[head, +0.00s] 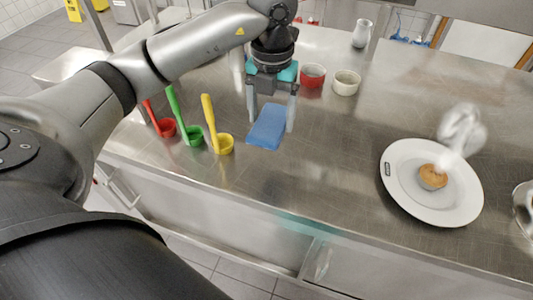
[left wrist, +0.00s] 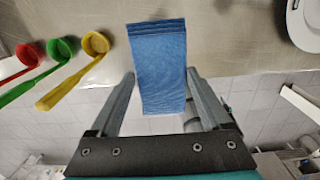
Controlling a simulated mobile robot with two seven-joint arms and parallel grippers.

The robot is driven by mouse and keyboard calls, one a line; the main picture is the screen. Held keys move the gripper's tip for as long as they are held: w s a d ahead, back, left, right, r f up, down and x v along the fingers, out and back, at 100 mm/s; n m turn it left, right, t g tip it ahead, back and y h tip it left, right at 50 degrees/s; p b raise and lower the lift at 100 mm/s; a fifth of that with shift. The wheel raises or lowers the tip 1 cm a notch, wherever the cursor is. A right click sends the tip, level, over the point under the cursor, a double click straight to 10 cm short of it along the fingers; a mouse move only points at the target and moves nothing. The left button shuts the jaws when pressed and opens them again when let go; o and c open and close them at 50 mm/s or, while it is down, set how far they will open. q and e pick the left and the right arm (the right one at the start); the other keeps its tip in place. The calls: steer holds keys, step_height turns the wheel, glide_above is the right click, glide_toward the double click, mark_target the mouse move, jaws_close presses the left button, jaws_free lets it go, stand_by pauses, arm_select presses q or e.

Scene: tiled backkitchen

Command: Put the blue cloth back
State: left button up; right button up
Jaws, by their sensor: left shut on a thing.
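The blue cloth (head: 267,128) is a flat, folded rectangle over the steel counter (head: 330,140), near its front edge. My left gripper (head: 271,120) comes down from above with one finger on each side of it. In the left wrist view the cloth (left wrist: 158,60) lies between the two fingers of my left gripper (left wrist: 160,78), which are shut on its long sides. I cannot tell whether the cloth touches the counter or hangs just above it. My right gripper is not in view.
Red (head: 166,127), green (head: 193,135) and yellow (head: 225,144) scoops stand left of the cloth. A red bowl (head: 312,76) and a cream bowl (head: 346,82) stand behind. A white plate (head: 400,200) with a muffin (head: 432,177) lies right. Counter between is clear.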

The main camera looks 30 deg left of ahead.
mark_target(270, 168)
arm_select(q)
step_height(270, 168, down, 15)
steer(key=shift+r+b, duration=0.1)
steer(key=shift+b, duration=0.4)
steer(key=shift+f, duration=0.25)
steer(key=o, duration=1)
steer(key=shift+r, duration=0.1)
step_height(270, 168, up, 12)
steer(key=shift+r+p, duration=0.15)
steer(key=shift+p, duration=0.25)
